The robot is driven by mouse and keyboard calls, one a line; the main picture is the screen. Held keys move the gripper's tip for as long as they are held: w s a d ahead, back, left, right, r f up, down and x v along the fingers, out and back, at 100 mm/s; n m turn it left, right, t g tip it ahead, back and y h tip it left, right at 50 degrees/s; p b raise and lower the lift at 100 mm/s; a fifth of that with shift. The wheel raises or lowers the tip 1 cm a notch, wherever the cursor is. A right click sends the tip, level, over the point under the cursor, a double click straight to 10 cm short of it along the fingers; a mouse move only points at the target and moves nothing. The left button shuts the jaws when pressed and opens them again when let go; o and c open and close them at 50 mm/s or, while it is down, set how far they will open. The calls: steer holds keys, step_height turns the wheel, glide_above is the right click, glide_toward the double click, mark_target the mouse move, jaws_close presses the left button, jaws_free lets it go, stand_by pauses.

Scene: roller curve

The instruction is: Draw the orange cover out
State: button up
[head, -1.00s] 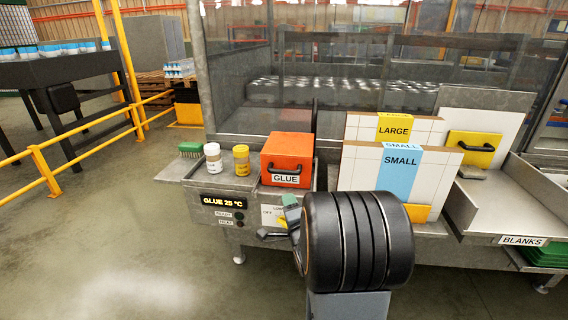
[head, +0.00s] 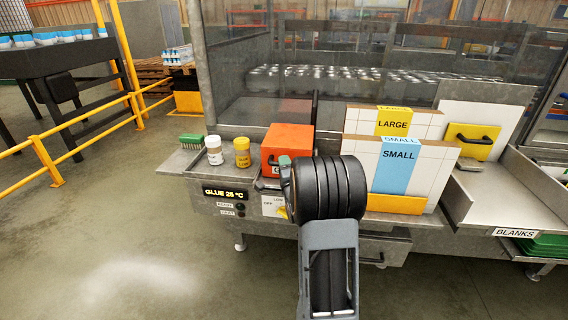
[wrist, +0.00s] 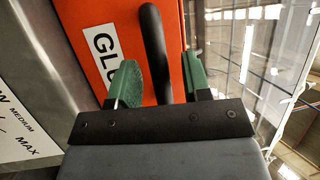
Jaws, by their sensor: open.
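The orange cover (head: 288,138) is a box-shaped lid labelled GLUE on the left part of the steel machine bench. In the wrist view the cover (wrist: 117,20) fills the upper middle, with its white label beside the black handle (wrist: 153,45). My gripper (wrist: 160,75) is open, with its green-padded fingers on either side of the handle. The handle lies between them with a visible gap on each side; I cannot tell how deep it sits.
A white jar (head: 214,150), a yellow jar (head: 242,152) and a green brush (head: 191,140) stand left of the cover. The LARGE (head: 393,121) and SMALL (head: 398,155) packs stand to the right. A clear guard panel (head: 262,90) rises behind. The floor in front is open.

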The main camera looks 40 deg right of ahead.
steer(key=shift+w+d+r, duration=0.1)
steer(key=shift+w+d, duration=0.1)
steer(key=shift+w, duration=0.35)
jaws_close()
